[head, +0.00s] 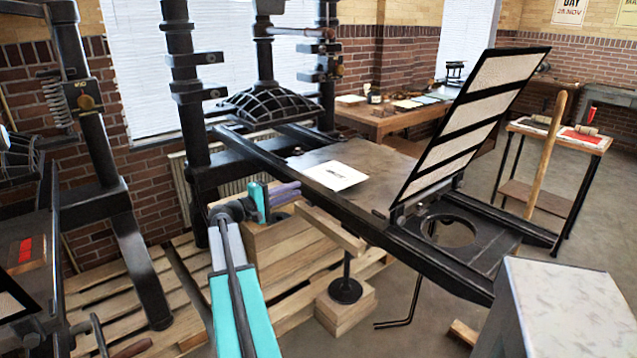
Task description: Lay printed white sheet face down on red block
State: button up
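A white sheet (337,176) with a small dark print lies print side up on the flat bed (368,205) of the middle press. A red block (25,248) sits on the press at the left edge, partly cut off by the frame. My gripper (284,191) is left of and below the sheet, apart from it, near the press rail. The arm behind it is teal and grey. The finger gap is too small and edge-on to read, and no sheet shows in it.
A hinged black frame with pale panels (476,120) stands raised at the bed's right end. A side table (590,142) at right holds a red patch and rollers. A pale-topped box (570,305) stands front right. Wooden pallets (120,290) lie under the press.

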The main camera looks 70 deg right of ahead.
aim_at(315, 174)
jog(key=shift+d, duration=0.1)
jog(key=shift+p+x, duration=0.55)
jog(key=shift+x, duration=4.4)
jog(key=shift+s, duration=0.1)
jog(key=shift+c, duration=0.5)
grip_shut()
notch_tip(315, 174, up, 3)
jog(key=shift+f, duration=0.1)
